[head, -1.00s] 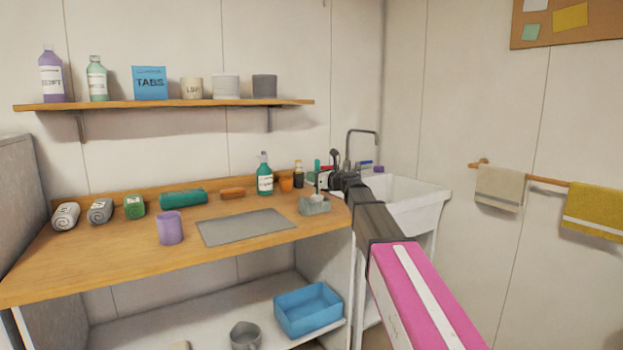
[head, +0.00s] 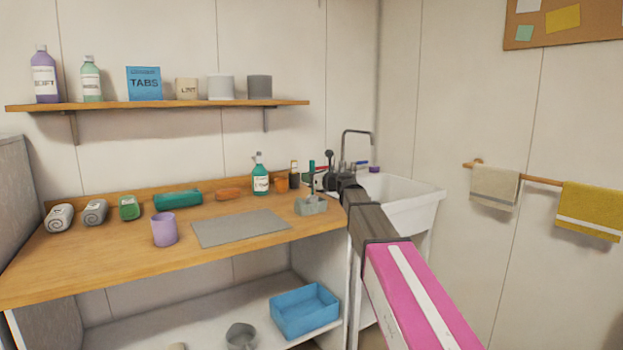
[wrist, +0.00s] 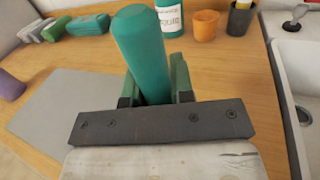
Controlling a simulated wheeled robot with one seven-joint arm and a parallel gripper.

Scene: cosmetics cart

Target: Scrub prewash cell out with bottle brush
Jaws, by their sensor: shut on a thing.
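A thick green-teal handle (wrist: 142,50), which looks like the bottle brush, stands between the fingers of my gripper (wrist: 154,92) in the wrist view. My gripper is shut on it. In the head view the green handle (head: 311,178) rises over a small grey block with hollows (head: 313,206) near the counter's right end. This block may hold the prewash cell. The brush's lower end is hidden, so I cannot tell whether it is inside a hollow.
A white sink (head: 405,207) with a tap stands right of the counter. A grey mat (head: 240,228) lies left of the block. A purple cup (head: 164,229) is farther left.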

